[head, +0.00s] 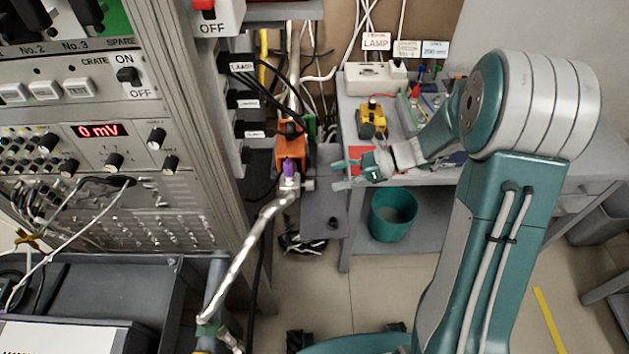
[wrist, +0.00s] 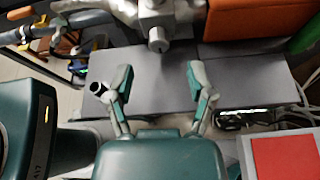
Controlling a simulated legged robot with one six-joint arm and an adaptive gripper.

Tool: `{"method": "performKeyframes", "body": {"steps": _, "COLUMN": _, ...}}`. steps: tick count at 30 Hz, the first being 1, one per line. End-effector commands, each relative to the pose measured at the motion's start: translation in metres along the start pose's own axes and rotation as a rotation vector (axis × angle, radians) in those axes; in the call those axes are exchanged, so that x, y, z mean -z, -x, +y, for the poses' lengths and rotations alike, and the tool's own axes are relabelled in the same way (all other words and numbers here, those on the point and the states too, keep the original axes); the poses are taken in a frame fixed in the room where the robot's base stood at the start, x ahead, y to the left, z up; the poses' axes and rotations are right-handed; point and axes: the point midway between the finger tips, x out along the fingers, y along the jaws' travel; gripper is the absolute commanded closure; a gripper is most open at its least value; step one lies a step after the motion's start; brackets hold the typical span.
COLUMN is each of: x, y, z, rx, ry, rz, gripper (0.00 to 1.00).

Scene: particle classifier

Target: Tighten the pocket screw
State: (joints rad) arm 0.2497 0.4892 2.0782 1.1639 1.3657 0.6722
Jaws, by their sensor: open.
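A metal fitting (head: 289,183) sits below an orange block (head: 291,152) and a purple piece (head: 290,167), at the top of a pale pipe. A small round metal knob (head: 308,184) sticks out of its right side; it looks like the pocket screw, though I cannot be sure. My gripper (head: 340,177) is open and empty, to the right of the knob and apart from it. In the wrist view the knob (wrist: 158,44) is beyond my open fingertips (wrist: 159,78), roughly centred between them. The knob's thread is hidden.
A grey plate (wrist: 160,83) lies beneath the fitting and fingers. A bench (head: 350,110) with a yellow device (head: 371,119) stands behind my gripper, with a green bin (head: 393,214) below. The instrument rack (head: 100,120) and cables (head: 262,75) crowd the left side.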

Motion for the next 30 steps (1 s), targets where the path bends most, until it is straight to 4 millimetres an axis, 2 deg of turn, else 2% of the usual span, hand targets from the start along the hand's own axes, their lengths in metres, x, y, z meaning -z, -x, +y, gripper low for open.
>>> {"method": "performKeyframes", "body": {"steps": 3, "x": 0.0, "y": -0.024, "z": 0.001, "rx": -0.006, "ry": -0.002, "rz": 0.0, "gripper": 0.31}}
{"method": "performKeyframes", "body": {"steps": 9, "x": 0.0, "y": -0.05, "z": 0.001, "rx": -0.004, "ry": -0.001, "rz": -0.001, "gripper": 0.31}}
{"method": "performKeyframes", "body": {"steps": 20, "x": 0.0, "y": -0.058, "z": 0.0, "rx": 0.0, "ry": -0.002, "rz": 0.0, "gripper": 0.31}}
{"method": "performKeyframes", "body": {"steps": 21, "x": 0.0, "y": -0.058, "z": 0.0, "rx": 0.0, "ry": -0.002, "rz": 0.0, "gripper": 0.35}}
{"method": "performKeyframes", "body": {"steps": 23, "x": 0.0, "y": -0.058, "z": 0.0, "rx": 0.0, "ry": -0.002, "rz": 0.0, "gripper": 0.62}}
{"method": "performKeyframes", "body": {"steps": 24, "x": 0.0, "y": -0.058, "z": 0.0, "rx": 0.0, "ry": -0.002, "rz": 0.0, "gripper": 0.8}}
{"method": "performKeyframes", "body": {"steps": 25, "x": 0.0, "y": -0.058, "z": 0.0, "rx": 0.0, "ry": -0.002, "rz": 0.0, "gripper": 0.93}}
{"method": "performKeyframes", "body": {"steps": 26, "x": 0.0, "y": -0.058, "z": 0.0, "rx": 0.0, "ry": -0.002, "rz": -0.001, "gripper": 1.0}}
{"method": "performKeyframes", "body": {"steps": 30, "x": 0.0, "y": -0.058, "z": 0.0, "rx": 0.001, "ry": -0.002, "rz": 0.0, "gripper": 1.0}}
